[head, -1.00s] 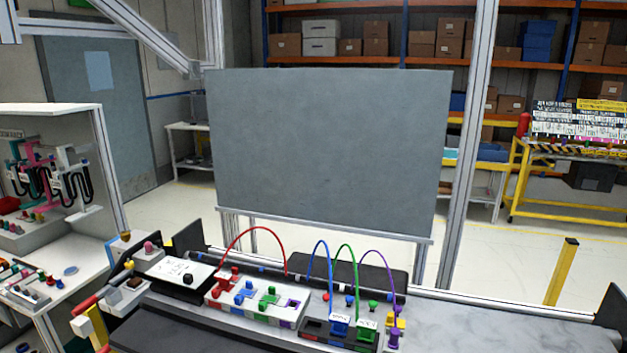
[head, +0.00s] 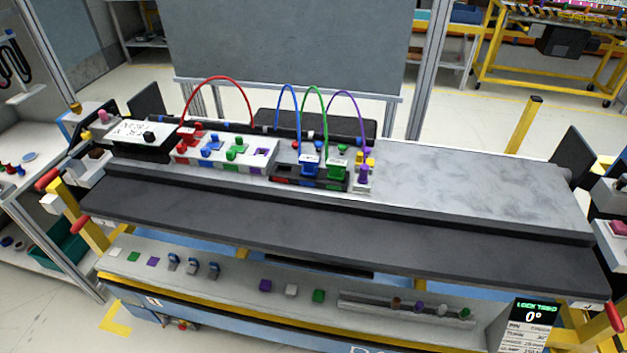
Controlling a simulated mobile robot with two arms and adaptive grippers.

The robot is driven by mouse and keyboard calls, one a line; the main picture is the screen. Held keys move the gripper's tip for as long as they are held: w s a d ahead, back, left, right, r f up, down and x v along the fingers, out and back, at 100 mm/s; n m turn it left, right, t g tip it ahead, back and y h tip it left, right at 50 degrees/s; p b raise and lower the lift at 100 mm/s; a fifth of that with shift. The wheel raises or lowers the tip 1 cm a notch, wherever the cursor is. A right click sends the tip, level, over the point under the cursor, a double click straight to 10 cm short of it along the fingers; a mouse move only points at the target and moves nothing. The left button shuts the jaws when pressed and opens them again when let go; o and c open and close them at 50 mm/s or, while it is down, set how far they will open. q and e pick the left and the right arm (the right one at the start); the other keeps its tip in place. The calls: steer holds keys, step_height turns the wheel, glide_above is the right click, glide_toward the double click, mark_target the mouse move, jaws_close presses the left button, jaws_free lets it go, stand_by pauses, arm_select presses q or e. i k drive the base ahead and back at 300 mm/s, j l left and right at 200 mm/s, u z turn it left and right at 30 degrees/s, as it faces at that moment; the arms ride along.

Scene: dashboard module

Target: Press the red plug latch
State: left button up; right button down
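A white connector block (head: 222,158) stands on the workbench, left of centre in the head view. A red plug (head: 187,134) with a red cable (head: 216,78) is at its left end; the cable arches over to the back. The red latch is too small to tell apart from the plug. Blue (head: 211,144) and green (head: 235,150) pieces sit along the same block. A dark block (head: 283,180) to the right has a red-marked spot and holds a blue plug (head: 309,166) and a green plug (head: 337,170). Neither of my grippers is in view.
A purple plug (head: 364,174) stands right of the dark block. A white-topped box (head: 146,133) is left of the white block. The grey bench top (head: 470,195) to the right is clear. A dark front ledge (head: 330,225) and a lower control panel (head: 230,275) lie nearer.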

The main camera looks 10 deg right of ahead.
mark_target(182, 149)
steer(key=i+j, duration=0.15)
steer(key=j, duration=0.25)
steer(key=i+j, duration=0.2)
steer(key=j, duration=0.15)
steer(key=i+j, duration=0.15)
steer(key=j, duration=0.25)
steer(key=u, duration=0.05)
